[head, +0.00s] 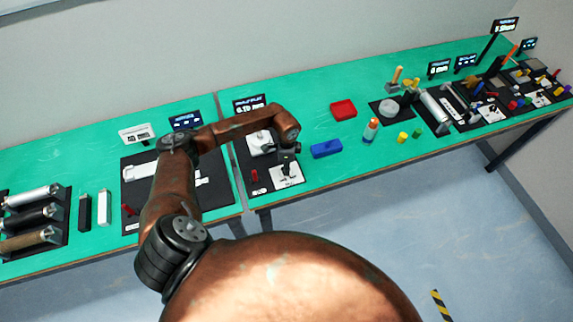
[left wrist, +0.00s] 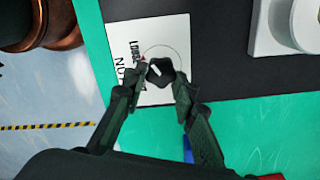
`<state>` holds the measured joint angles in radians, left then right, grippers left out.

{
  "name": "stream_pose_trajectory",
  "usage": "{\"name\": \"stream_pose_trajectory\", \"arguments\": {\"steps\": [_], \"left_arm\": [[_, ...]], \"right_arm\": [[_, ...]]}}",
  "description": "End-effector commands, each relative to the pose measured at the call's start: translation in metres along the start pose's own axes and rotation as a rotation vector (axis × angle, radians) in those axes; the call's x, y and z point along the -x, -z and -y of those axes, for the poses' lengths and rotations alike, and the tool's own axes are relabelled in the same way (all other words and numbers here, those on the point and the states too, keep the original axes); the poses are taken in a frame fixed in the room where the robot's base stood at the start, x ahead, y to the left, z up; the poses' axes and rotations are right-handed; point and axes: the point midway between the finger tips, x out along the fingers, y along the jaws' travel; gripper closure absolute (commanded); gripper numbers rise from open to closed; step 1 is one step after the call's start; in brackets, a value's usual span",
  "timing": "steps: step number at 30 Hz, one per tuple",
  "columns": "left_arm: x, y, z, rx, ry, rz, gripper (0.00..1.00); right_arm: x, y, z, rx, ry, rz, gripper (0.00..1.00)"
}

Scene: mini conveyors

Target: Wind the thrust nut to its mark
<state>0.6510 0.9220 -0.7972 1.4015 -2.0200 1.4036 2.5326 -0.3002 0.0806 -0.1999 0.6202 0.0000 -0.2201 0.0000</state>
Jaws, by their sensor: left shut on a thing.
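The thrust nut (left wrist: 160,71) is a dark lobed knob with a pale line on its top. It sits on a white card (left wrist: 122,38) printed with a thin circle, lettering and a small red mark (left wrist: 143,59) at its left. The same card (head: 291,180) shows in the head view, with the nut mostly hidden by my gripper. My left gripper (left wrist: 161,82) is shut on the nut from above, its fingers on either side; in the head view the gripper (head: 287,168) stands over the card. My right gripper is in neither view.
A pale block (head: 258,143) stands behind the nut on the same black mat, before a lit display (head: 250,104). A small red piece (head: 254,175) is left of the card. A blue block (head: 326,149) and red tray (head: 343,109) lie to the right, with bare green table around them.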

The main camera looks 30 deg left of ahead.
Motion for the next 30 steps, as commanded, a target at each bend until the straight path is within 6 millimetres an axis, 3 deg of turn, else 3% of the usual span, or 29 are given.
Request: {"name": "stream_pose_trajectory", "arguments": {"steps": [15, 30], "left_arm": [[0.005, -0.002, 0.005, 0.392, 0.006, 0.000, 0.99], [0.003, -0.002, 0.006, 0.499, 0.007, -0.001, 0.98]], "right_arm": [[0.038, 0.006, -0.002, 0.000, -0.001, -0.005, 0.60], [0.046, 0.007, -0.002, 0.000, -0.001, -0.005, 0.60]]}}
